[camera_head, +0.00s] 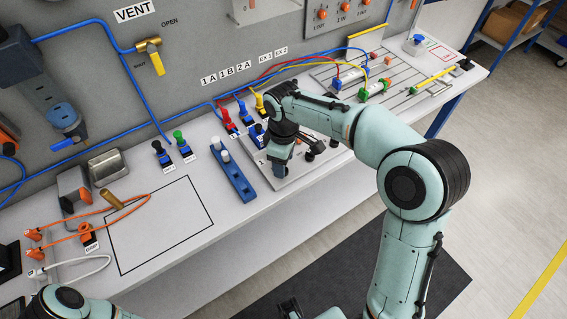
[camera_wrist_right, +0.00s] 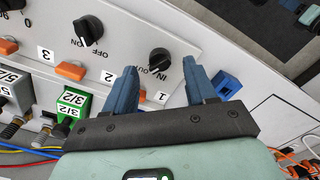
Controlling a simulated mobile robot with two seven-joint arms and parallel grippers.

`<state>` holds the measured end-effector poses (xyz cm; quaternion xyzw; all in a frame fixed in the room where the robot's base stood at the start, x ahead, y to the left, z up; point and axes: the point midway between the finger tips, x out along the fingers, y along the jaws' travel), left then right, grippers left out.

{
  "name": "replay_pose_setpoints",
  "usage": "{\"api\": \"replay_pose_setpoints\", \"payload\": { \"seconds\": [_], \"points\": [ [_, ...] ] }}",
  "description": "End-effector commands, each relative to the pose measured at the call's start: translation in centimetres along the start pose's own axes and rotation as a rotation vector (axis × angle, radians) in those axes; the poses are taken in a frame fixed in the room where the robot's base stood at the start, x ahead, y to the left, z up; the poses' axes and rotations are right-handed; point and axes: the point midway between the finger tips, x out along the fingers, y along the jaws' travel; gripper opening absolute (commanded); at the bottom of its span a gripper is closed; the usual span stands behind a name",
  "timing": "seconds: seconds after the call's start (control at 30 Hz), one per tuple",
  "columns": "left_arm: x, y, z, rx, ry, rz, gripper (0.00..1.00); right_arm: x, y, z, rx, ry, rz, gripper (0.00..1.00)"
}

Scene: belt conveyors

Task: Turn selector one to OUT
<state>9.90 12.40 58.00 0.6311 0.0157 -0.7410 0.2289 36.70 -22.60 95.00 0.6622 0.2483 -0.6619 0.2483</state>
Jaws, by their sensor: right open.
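Selector one, a black rotary knob (camera_wrist_right: 159,55) with IN and OUT printed beside it and a 1 label nearby, sits on a light panel in the right wrist view. I cannot tell exactly where its pointer stands. My right gripper (camera_wrist_right: 163,70) is open, its two blue fingers on either side of the knob in the picture, with no clear contact. In the head view my right gripper (camera_head: 279,165) points down over the grey panel plate (camera_head: 295,181) and hides selector one. My left arm shows at the bottom left; its gripper is out of view.
A second knob (camera_wrist_right: 89,29) marked ON and OFF is next to selector one. Orange parts (camera_wrist_right: 71,71) and a green 3/2 block (camera_wrist_right: 74,103) are close by.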

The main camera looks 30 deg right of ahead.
Motion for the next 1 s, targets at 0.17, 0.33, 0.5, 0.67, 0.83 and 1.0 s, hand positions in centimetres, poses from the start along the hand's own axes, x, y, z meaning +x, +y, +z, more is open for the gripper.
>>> {"api": "replay_pose_setpoints", "payload": {
  "seconds": [0.17,0.33,0.5,0.67,0.83,1.0],
  "points": [
    [-0.9,0.4,-0.2,0.002,0.004,0.001,0.43,-4.5,0.1,-0.1,0.001,0.006,0.004,0.56],
    [-1.6,0.7,-0.3,0.003,0.008,0.003,0.43,-8.2,0.1,-0.1,0.000,0.006,0.004,0.56],
    [-2.1,0.9,-0.5,0.004,0.010,0.004,0.43,-10.4,0.1,-0.1,0.000,0.004,0.003,0.56],
    [-2.2,1.0,-0.5,0.004,0.011,0.004,0.43,-11.2,0.0,0.0,0.000,0.003,0.002,0.56],
    [-2.2,1.0,-0.5,0.004,0.011,0.004,0.43,-11.2,0.0,0.0,0.000,0.002,0.001,0.56],
    [-2.2,1.0,-0.5,0.004,0.011,0.004,0.43,-11.2,0.0,0.0,0.001,0.002,0.001,0.56]
  ]
}}
